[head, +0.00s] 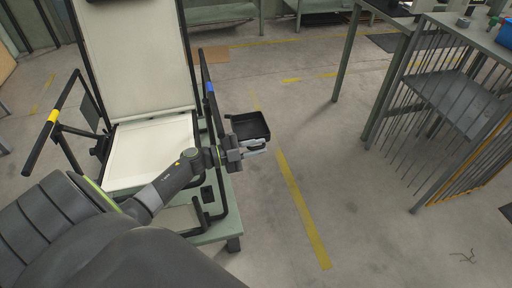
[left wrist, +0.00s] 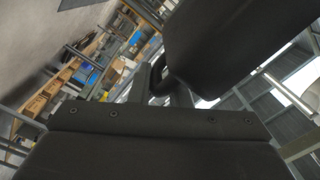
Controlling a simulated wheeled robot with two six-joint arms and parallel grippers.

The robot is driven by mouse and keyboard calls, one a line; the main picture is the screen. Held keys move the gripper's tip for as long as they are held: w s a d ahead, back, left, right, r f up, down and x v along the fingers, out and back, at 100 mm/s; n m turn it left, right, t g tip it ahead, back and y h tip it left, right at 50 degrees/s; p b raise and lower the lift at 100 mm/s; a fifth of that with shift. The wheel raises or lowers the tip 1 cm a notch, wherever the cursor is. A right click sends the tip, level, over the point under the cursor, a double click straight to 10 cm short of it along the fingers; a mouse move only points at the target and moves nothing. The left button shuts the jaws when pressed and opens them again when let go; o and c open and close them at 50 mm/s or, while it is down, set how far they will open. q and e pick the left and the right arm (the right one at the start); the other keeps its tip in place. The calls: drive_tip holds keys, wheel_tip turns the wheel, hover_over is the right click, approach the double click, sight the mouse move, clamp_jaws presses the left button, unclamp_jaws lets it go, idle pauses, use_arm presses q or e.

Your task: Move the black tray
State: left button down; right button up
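The black tray (head: 250,125) is a shallow, square-looking tray at the right side of the folding lounger (head: 150,150), beside its dark side frame. My left gripper (head: 257,148) is at the near edge of the tray, with its pale fingers pointing right. It looks very close to the tray, but I cannot tell whether it grips the edge. In the left wrist view, large dark surfaces (left wrist: 150,150) fill the near field, and the fingertips cannot be made out. My right gripper is not in view.
The lounger stands on a pale green platform (head: 215,232). A metal table with a barred rack (head: 440,100) stands at the right. The concrete floor with yellow lines (head: 300,205) is clear between them. Green benches (head: 222,14) stand at the back.

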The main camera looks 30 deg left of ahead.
use_arm(q)
drive_tip(key=shift+s+f, duration=0.15)
drive_tip(key=shift+f, duration=0.15)
